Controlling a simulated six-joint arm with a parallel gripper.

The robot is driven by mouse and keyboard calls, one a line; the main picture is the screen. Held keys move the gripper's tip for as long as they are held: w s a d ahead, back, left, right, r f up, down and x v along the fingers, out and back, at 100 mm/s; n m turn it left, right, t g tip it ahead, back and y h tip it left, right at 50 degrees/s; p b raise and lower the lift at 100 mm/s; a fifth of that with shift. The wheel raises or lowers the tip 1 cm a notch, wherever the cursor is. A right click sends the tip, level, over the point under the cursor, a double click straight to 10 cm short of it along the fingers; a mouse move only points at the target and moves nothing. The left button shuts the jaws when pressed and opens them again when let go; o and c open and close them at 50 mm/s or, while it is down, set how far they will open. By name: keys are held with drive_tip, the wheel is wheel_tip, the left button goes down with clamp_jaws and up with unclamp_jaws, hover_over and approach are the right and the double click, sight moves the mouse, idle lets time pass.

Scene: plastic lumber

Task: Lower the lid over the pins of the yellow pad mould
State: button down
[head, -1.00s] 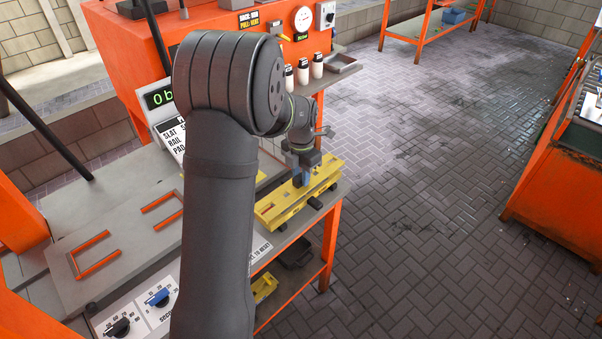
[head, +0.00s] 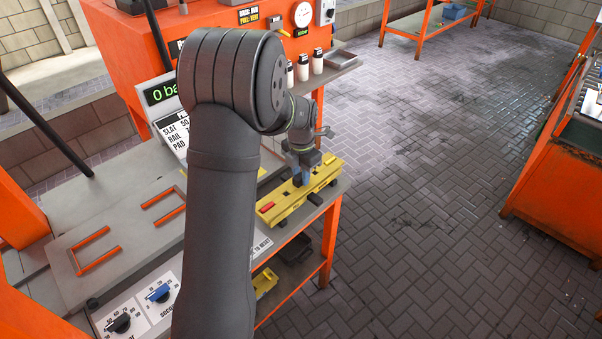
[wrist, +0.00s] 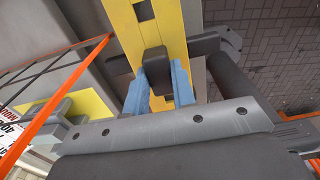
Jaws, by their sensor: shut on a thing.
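The yellow pad mould and lid show as one long yellow body (head: 322,180) at the bench's right edge; I cannot tell the seam between them or see the pins. My gripper (head: 303,180) is above its middle. In the wrist view, my gripper's blue fingers (wrist: 160,88) are shut on the dark handle (wrist: 153,62) on top of the yellow lid (wrist: 165,22). A small red part (head: 267,208) shows at the body's near left end. Whether the lid touches the mould is hidden.
An orange press (head: 220,40) with a green display (head: 161,93) stands behind the bench. White bottles (head: 303,68) stand on a ledge beyond my gripper. The grey plate with orange strips (head: 130,230) lies left. Paved floor (head: 430,190) is open to the right.

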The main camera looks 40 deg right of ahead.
drive_tip(key=shift+f, duration=0.6)
drive_tip(key=c, duration=0.7)
unclamp_jaws()
drive_tip(key=shift+r, duration=3.5)
drive_tip(key=shift+f, duration=3.55)
